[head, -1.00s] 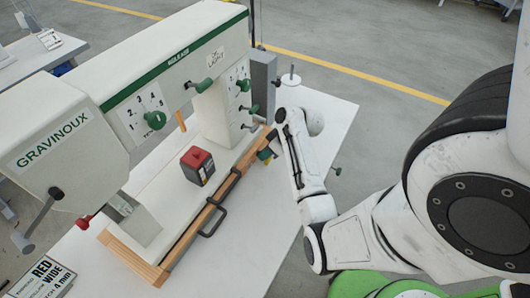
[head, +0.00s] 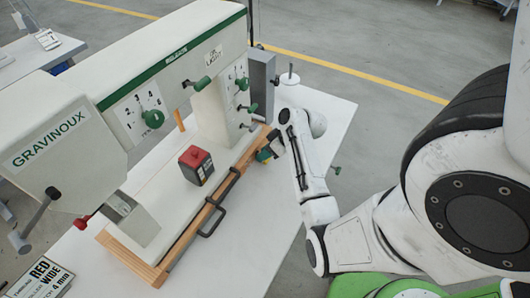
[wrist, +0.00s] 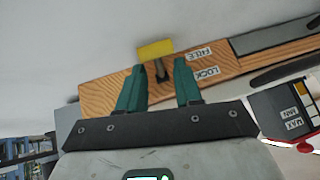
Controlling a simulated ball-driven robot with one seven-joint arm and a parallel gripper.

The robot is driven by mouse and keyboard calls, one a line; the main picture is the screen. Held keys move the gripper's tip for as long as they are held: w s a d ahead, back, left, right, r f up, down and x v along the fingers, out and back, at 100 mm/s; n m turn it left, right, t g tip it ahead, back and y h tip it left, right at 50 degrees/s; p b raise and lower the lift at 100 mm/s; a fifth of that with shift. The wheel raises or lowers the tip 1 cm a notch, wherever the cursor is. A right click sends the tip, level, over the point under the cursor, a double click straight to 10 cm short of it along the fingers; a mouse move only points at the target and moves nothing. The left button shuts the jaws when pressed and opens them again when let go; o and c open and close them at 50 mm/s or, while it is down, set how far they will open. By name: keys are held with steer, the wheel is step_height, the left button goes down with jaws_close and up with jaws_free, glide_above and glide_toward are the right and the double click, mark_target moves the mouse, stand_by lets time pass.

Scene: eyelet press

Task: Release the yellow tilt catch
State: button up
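The yellow tilt catch (wrist: 155,49) shows in the wrist view as a yellow tab on a dark stem, standing at a wooden board (wrist: 110,88) near the printed words FREE and LOCK. My gripper (wrist: 160,68) has two teal fingers, spread apart. The stem shows between the fingertips, with a gap on each side. The yellow tab lies just beyond the tips. In the head view my gripper (head: 270,149) is at the far end of the wooden board along the press base.
A red-topped box (head: 196,165) stands on the press base. A black handle (head: 216,218) runs along the board's side. Green knobs (head: 243,84) stick out of the press column close to my arm. The white table (head: 248,240) is clear at the front right.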

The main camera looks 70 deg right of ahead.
steer(key=v, duration=1)
steer(key=shift+s+r+b, duration=0.15)
steer(key=shift+s+b, duration=0.05)
steer(key=shift+b, duration=0.1)
steer(key=w+a+f+g, duration=0.1)
steer(key=a, duration=0.4)
steer(key=w+a+f+g, duration=0.1)
steer(key=a+f+g, duration=0.1)
steer(key=a, duration=0.3)
steer(key=w+a+f+n+g, duration=0.1)
steer(key=a, duration=0.5)
steer(key=shift+w+f+y, duration=0.1)
steer(key=shift+f+y, duration=0.2)
steer(key=s+a+g, duration=0.1)
steer(key=a, duration=0.3)
steer(key=s+a+h, duration=0.1)
steer(key=a, duration=0.4)
steer(key=s+a+n+g, duration=0.1)
steer(key=s+a, duration=0.1)
steer(key=a, duration=0.2)
steer(key=shift+a+f+g, duration=0.15)
steer(key=shift+a+g, duration=0.1)
steer(key=shift+g, duration=0.05)
